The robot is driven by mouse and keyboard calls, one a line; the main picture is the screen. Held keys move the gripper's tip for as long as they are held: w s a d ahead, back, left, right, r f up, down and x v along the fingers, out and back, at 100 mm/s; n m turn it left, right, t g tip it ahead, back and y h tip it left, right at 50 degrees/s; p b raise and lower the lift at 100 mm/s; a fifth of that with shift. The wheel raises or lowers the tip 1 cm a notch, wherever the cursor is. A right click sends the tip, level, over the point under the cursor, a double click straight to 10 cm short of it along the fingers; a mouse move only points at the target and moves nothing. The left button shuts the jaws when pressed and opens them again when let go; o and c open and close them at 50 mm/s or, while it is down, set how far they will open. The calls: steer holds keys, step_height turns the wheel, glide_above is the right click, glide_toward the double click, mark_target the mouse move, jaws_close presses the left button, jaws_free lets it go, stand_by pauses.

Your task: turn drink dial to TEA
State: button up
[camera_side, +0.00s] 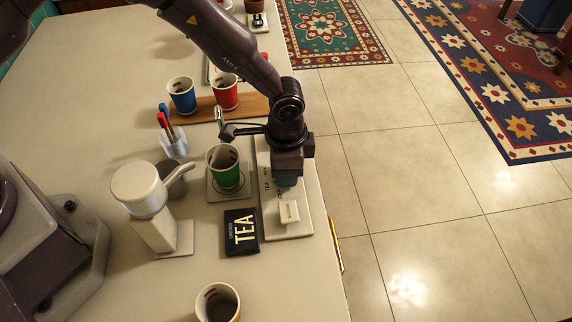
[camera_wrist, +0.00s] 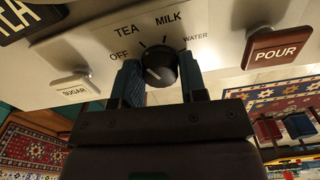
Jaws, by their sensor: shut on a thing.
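A black round drink dial (camera_wrist: 162,66) sits on a pale panel (camera_wrist: 95,45) marked OFF, TEA, MILK and WATER in the wrist view. My gripper (camera_wrist: 161,72) is shut on the dial, one finger on each side. A short white mark on the dial slants up and left, roughly towards the OFF side; its exact setting is hard to tell. In the side view my gripper (camera_side: 288,181) points down at the panel (camera_side: 298,228) and hides the dial. A black TEA card (camera_side: 241,232) lies beside the panel.
A brown POUR lever (camera_wrist: 277,47) is right of the dial, and a white SUGAR lever (camera_wrist: 75,88) is left. A green cup (camera_side: 224,168) stands close to my gripper. Blue (camera_side: 182,95) and red (camera_side: 225,92) cups stand behind. The counter's edge is close on the right.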

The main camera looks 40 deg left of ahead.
steer(key=o, duration=0.9)
step_height(320, 180, up, 13)
stand_by(0.5)
